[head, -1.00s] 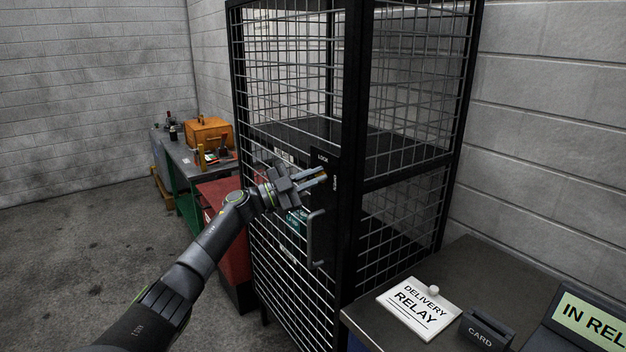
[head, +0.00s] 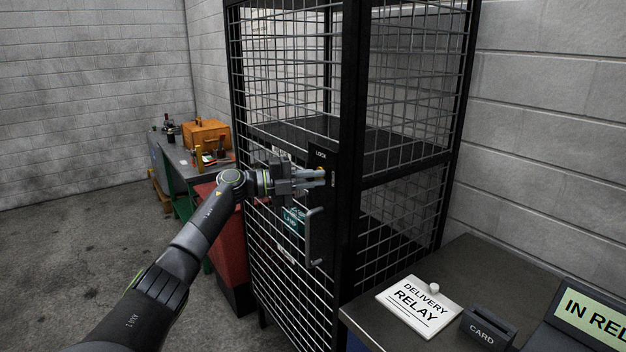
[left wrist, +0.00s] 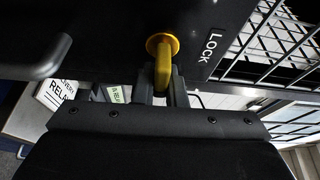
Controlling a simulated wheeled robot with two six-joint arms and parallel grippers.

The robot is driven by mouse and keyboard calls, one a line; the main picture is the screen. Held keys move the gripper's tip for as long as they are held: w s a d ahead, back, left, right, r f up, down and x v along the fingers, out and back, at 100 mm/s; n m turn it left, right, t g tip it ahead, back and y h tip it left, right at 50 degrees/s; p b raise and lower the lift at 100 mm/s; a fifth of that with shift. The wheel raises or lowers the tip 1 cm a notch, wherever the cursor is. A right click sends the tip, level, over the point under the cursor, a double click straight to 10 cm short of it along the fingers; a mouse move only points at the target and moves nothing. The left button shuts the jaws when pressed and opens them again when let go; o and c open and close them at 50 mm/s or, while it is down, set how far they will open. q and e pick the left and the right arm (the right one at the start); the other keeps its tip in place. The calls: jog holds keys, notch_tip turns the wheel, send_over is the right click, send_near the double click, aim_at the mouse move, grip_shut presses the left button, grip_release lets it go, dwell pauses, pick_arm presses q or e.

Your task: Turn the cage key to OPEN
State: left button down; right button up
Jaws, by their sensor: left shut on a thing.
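The cage (head: 349,140) is a tall black wire-mesh locker with a dark lock plate (head: 319,160) marked LOCK at its top. My left gripper (head: 318,177) is at this plate, above the door's handle (head: 316,237). In the left wrist view, the yellow cage key (left wrist: 162,62) sits in a round yellow collar on the plate, beside the word LOCK. My left gripper (left wrist: 163,88) is shut on the key's bow, with a finger on each side. The OPEN marking cannot be read now. My right gripper is not in view.
A dark counter (head: 480,262) at the lower right holds a DELIVERY RELAY sign (head: 418,306), a CARD holder (head: 486,329) and a lit display (head: 592,318). A red cabinet (head: 228,250) and a workbench with an orange case (head: 206,135) stand left of the cage. Floor at left is clear.

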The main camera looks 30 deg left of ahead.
pick_arm(q)
jog(key=shift+f+m, duration=0.15)
jog(key=shift+m, duration=0.15)
jog(key=c, duration=1.5)
grip_release()
jog(key=b+v, duration=0.4)
jog(key=v, duration=1.3)
jog(key=shift+s+a+b, duration=0.15)
jog(key=shift+b, duration=0.25)
